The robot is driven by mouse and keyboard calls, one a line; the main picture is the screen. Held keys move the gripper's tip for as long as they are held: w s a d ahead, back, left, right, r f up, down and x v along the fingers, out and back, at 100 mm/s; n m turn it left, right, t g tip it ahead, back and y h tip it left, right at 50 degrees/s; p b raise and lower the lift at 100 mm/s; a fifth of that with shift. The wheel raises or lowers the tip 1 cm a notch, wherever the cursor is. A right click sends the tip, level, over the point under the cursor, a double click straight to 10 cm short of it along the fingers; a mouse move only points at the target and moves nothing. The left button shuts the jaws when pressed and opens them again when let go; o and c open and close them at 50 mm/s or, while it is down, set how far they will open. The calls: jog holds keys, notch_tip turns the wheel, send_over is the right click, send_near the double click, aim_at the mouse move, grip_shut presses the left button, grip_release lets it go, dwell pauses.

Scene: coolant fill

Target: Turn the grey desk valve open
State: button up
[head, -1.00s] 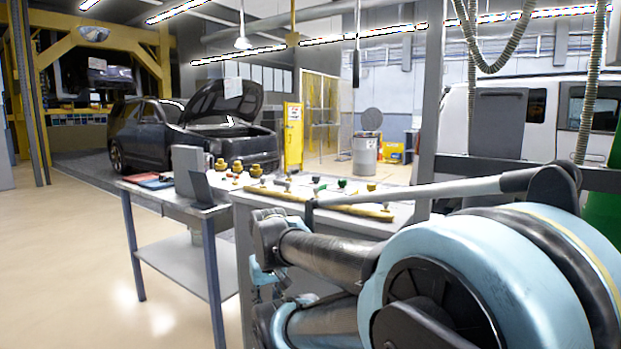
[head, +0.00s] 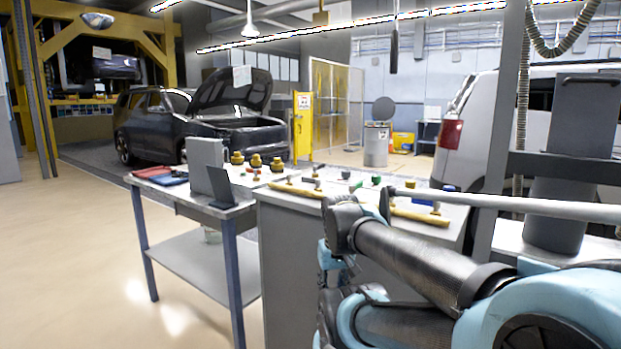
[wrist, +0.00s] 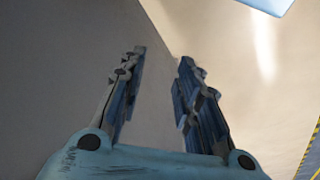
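Several small valves stand along yellow pipes on the grey desk (head: 275,240) in the head view. A small grey-looking handle (head: 318,167) stands near the left pipe. It is too small to tell whether this is the grey desk valve or how far it is turned. My gripper (wrist: 160,58) is open and empty in the wrist view, its two fingers well apart. It is low beside the desk's grey side panel, below the desk top and away from the valves. In the head view my arm hides part of the desk front and most of my gripper.
A side table (head: 190,188) with a grey box (head: 205,165), a dark screen and red and blue folders adjoins the desk on the left. Brass-coloured fittings (head: 255,161) stand behind. A grey post (head: 505,120) rises at right. The floor at left is clear.

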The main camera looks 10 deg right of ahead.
jog(key=w+r+n+g, duration=0.1)
jog(key=w+r+n, duration=0.1)
jog(key=w+r, duration=0.85)
jog(key=w+r+n, duration=0.2)
jog(key=w+r, duration=0.5)
jog(key=r, duration=0.6)
jog(key=w+d+r+n+g, duration=0.1)
jog(key=w+r+n, duration=0.1)
jog(key=w+r, duration=0.65)
jog(key=w+r+n, duration=0.3)
jog(key=w+r, duration=0.3)
jog(key=w, duration=0.6)
notch_tip(320, 180, down, 16)
jog(key=shift+w+f, duration=0.15)
jog(key=shift+c, duration=0.2)
grip_shut()
